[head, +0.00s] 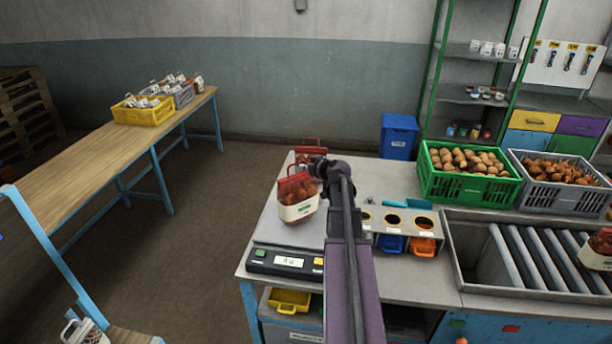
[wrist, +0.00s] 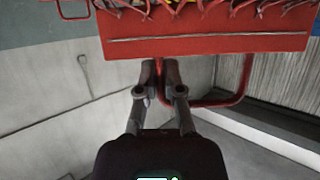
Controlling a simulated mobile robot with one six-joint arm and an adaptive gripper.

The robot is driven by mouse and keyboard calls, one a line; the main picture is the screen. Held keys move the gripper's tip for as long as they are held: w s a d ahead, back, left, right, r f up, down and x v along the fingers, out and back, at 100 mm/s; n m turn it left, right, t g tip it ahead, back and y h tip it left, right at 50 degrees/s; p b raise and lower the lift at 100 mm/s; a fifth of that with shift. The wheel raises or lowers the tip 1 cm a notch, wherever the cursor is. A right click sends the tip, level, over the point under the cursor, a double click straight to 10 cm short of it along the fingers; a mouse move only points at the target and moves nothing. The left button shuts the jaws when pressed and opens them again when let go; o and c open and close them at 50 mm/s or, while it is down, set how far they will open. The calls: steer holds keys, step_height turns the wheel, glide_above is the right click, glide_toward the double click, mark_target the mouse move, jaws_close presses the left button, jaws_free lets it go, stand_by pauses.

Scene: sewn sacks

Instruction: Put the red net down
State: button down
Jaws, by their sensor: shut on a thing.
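The red net (head: 295,190), a bag with a white label band and brownish round contents, is at the left part of the grey workbench, by the scale (head: 290,262). I cannot tell whether its base touches the surface below. My gripper (head: 314,167) is at the upper right of the net, shut on it. In the wrist view my gripper (wrist: 161,66) has its fingertips close together at the red top band of the net (wrist: 205,42), beside a red loop handle. The gathered mesh shows at the top edge; the rest of the net is out of that view.
Another red item (head: 308,146) stands behind the net. A holder with round openings (head: 393,219) is to the right, with a green crate (head: 468,188) and a grey crate (head: 560,201) beyond. A roller conveyor (head: 540,256) lies right. A wooden table (head: 100,165) stands left, across open floor.

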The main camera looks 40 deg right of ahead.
steer(key=shift+f+b, duration=1.2)
steer(key=shift+f, duration=0.2)
steer(key=c, duration=0.8)
jaws_free()
steer(key=shift+r, duration=0.1)
steer(key=p+v, duration=0.4)
steer(key=v, duration=0.8)
steer(key=shift+s+a+p, duration=0.1)
steer(key=shift+p, duration=0.2)
